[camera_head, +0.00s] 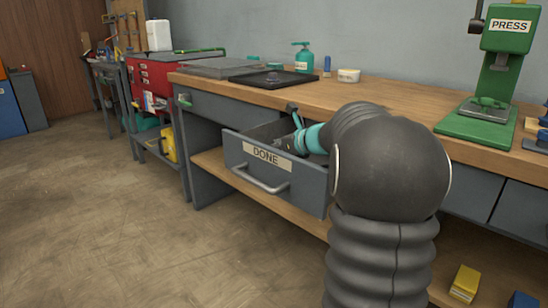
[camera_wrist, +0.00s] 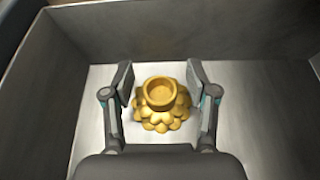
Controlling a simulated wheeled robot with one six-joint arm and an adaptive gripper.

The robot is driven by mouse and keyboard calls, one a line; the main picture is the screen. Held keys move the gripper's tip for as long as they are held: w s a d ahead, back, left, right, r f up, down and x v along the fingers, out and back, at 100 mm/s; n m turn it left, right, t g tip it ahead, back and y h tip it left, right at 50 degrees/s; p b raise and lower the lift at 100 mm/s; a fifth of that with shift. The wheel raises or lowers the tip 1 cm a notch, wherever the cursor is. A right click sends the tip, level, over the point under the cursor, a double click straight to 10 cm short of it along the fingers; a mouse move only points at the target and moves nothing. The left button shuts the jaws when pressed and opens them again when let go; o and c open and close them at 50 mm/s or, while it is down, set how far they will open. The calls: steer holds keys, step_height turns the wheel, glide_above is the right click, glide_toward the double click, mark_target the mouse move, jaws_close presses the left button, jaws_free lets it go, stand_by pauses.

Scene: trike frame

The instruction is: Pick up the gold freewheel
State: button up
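The gold freewheel (camera_wrist: 161,106) stands on the light floor of a grey drawer in the wrist view. It has stepped toothed rings and a hollow round top. My gripper (camera_wrist: 160,88) is open, with one finger on each side of the freewheel's top. A gap shows between each finger pad and the gold part. In the head view my gripper (camera_head: 291,115) reaches into the open drawer (camera_head: 275,172) labelled DONE. The freewheel is hidden there by the drawer front and my arm.
Drawer walls (camera_wrist: 85,50) rise close around my gripper. The wooden bench top (camera_head: 385,97) holds a black tray (camera_head: 245,78), a teal pump bottle (camera_head: 302,58), a small tub (camera_head: 348,75) and a green press (camera_head: 492,85). Open floor (camera_head: 110,220) lies to the left.

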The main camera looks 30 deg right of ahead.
jaws_close()
steer(key=shift+r, duration=0.1)
